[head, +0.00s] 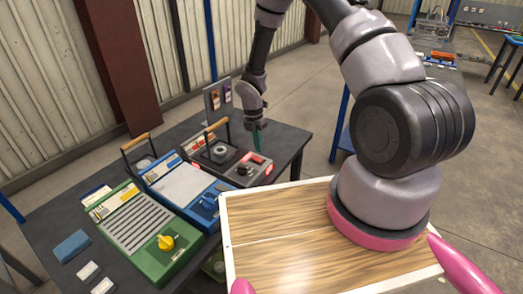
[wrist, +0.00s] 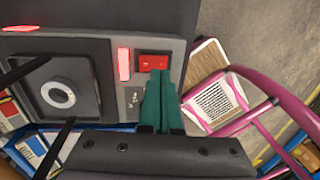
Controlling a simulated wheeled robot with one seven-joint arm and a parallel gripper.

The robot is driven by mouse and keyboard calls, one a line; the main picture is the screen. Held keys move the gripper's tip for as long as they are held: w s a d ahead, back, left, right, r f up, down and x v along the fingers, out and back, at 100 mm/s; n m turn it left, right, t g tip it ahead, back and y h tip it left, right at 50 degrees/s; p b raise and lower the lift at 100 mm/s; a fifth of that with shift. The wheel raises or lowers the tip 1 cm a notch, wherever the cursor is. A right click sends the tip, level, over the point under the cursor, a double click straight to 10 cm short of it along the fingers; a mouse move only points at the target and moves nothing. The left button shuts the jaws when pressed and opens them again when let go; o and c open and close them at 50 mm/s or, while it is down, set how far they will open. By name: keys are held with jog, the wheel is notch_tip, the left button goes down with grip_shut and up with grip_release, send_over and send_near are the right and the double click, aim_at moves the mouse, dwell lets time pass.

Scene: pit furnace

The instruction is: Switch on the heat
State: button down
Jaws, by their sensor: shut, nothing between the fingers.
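A red rocker switch (wrist: 153,62) sits on the grey control strip of the furnace unit (wrist: 60,46) in the wrist view. A tall red lit lamp (wrist: 124,64) is just left of the switch, and a small dark label (wrist: 133,100) is below the lamp. My gripper (wrist: 160,84) has teal fingers shut together with nothing between them. Their tips appear at the lower edge of the switch; I cannot tell whether they touch it.
A blue unit (head: 187,185) and a green unit with a yellow knob (head: 166,242) stand left of the furnace on the dark table (head: 55,222). A dark wire handle with a wooden grip (head: 216,125) rises beside my gripper. Open floor (head: 310,85) lies behind.

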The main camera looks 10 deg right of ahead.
aim_at(261, 160)
notch_tip(261, 160, up, 11)
jog(key=shift+s+d, duration=0.45)
jog(key=shift+f, duration=0.1)
